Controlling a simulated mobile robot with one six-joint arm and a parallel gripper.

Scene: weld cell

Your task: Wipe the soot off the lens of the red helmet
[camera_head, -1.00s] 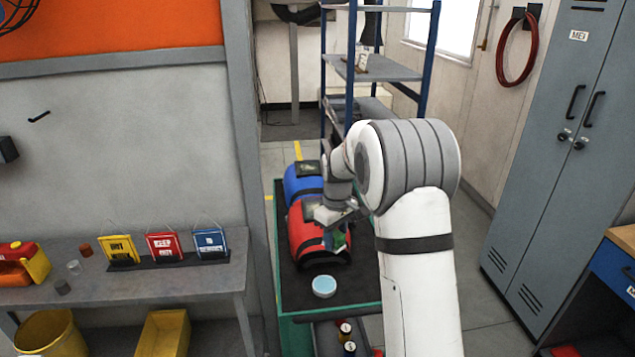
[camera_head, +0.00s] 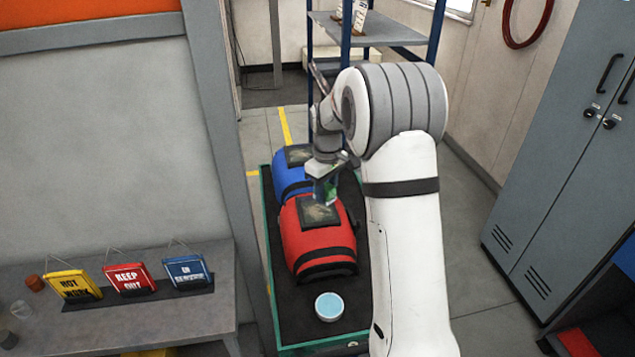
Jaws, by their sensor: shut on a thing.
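The red helmet (camera_head: 309,248) lies on the green-edged cart with its dark lens (camera_head: 317,212) facing up. Brownish soot shows on that lens. The blue helmet (camera_head: 289,180) lies just behind it, also with a dark lens (camera_head: 298,155). My gripper (camera_head: 326,193) points down at the far edge of the red helmet's lens. It is shut on a small green and bluish thing (camera_head: 328,188), perhaps a cloth or pad. I cannot tell whether this thing touches the lens. My gripper hides part of the blue helmet's right side.
A round tub with a pale blue top (camera_head: 329,306) stands on the cart (camera_head: 287,319) in front of the red helmet. A bench (camera_head: 219,300) with yellow, red and blue signs is at left. A blue-post shelf (camera_head: 384,37) stands behind, and a grey locker (camera_head: 560,170) at right.

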